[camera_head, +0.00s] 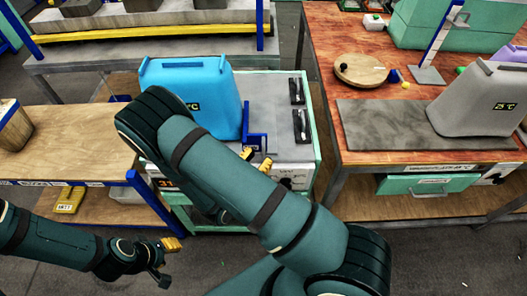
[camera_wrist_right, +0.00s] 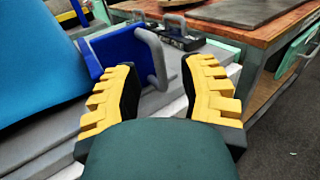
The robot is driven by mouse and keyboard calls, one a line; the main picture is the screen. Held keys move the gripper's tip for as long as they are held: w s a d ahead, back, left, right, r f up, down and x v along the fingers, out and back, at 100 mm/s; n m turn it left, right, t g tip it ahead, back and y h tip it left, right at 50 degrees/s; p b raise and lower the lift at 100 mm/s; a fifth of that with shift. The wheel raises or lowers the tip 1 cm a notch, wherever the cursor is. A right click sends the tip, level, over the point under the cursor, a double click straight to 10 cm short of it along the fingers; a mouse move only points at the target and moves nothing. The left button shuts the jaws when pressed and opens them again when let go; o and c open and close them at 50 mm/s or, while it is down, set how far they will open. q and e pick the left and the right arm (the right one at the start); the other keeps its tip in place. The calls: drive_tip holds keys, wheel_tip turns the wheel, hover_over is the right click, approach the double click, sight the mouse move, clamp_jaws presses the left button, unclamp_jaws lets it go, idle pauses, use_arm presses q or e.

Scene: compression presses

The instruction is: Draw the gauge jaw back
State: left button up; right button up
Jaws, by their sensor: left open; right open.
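The blue gauge jaw (camera_head: 254,138) stands against the right side of the large blue canister (camera_head: 200,88) on the grey press top. In the right wrist view, the jaw (camera_wrist_right: 113,52) is a blue block with a grey bar handle (camera_wrist_right: 155,62). My right gripper (camera_head: 257,160) is at the front edge of the press, just in front of the jaw. Its yellow fingers (camera_wrist_right: 164,85) are spread apart, with the handle just beyond them and no contact visible. My left gripper (camera_head: 172,245) is open and empty, low over the floor. My right arm hides part of the canister and press front.
Black clamps (camera_head: 298,108) line the press top's right side. The red-brown table (camera_head: 325,50) at right holds a grey canister (camera_head: 485,98) on a grey mat (camera_head: 385,128). A wooden table (camera_head: 60,150) stands at left. Floor is open around my left gripper.

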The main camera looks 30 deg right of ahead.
sight(263, 154)
drive_tip(key=shift+x, duration=1.5)
clamp_jaws()
drive_tip(key=shift+s+d, duration=0.2)
drive_tip(key=shift+d, duration=0.1)
drive_tip(key=s+d, duration=0.1)
drive_tip(key=d, duration=0.1)
drive_tip(key=s+d, duration=0.1)
drive_tip(key=d, duration=0.1)
drive_tip(key=s+d, duration=0.2)
drive_tip(key=d, duration=0.1)
drive_tip(key=shift+s, duration=0.15)
